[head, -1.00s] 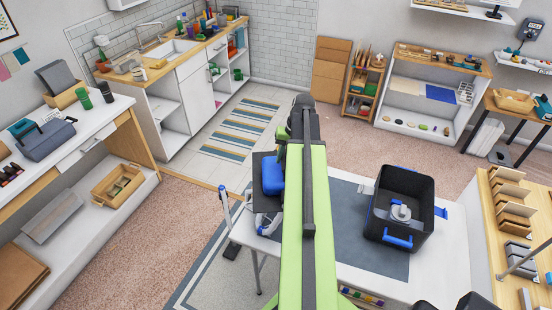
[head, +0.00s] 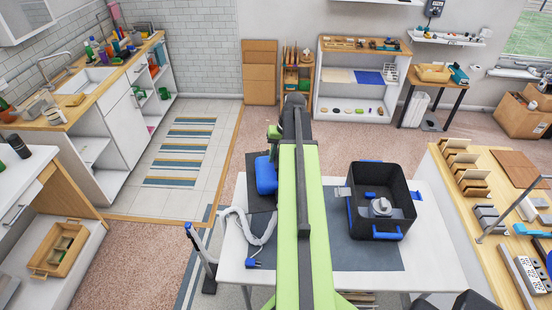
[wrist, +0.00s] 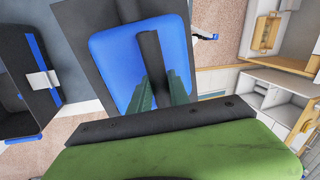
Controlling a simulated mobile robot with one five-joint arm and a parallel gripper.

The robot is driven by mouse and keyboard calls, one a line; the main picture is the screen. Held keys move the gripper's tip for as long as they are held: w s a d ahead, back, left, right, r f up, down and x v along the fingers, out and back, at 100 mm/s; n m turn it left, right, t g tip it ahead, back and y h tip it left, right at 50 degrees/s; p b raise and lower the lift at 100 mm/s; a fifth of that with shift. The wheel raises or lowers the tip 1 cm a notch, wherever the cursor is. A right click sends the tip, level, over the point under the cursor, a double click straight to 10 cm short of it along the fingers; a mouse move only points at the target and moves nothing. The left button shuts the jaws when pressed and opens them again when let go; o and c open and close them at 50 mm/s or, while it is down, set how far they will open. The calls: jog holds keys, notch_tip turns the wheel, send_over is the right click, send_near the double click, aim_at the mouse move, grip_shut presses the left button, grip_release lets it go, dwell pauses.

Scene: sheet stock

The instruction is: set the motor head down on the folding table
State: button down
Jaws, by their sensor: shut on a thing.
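The motor head is a blue block with a black bar handle on a wide dark base. It shows large in the wrist view (wrist: 115,50) and left of my arm in the head view (head: 266,175). My gripper (wrist: 163,88) has its green fingers closed on the black handle. The folding table (head: 437,255) is white with a grey mat on it. In the head view the motor head appears over the table's far left part. I cannot tell its height above the top. My arm hides part of the table and the fingertips in the head view.
A black tub (head: 360,220) with blue handles stands on the table's right part, a grey round piece (head: 380,208) inside. A pale hose (head: 238,215) lies at the table's left. A wooden workbench (head: 450,180) stands to the right. Floor is open behind the table.

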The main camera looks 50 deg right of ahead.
jog(key=f+b, duration=0.4)
jog(key=w+d+f+m+b, duration=0.1)
jog(key=f+b, duration=0.4)
jog(key=w+d+f+m+b, duration=0.1)
jog(key=f+b, duration=0.3)
jog(key=shift+w+d+f+t, duration=0.15)
jog(key=shift+f+t, duration=0.1)
jog(key=shift+t, duration=0.15)
jog(key=shift+r, duration=0.1)
notch_tip(320, 180, down, 7)
jog(key=b, duration=0.7)
jog(key=shift+f+b, duration=0.4)
jog(key=shift+b, duration=0.15)
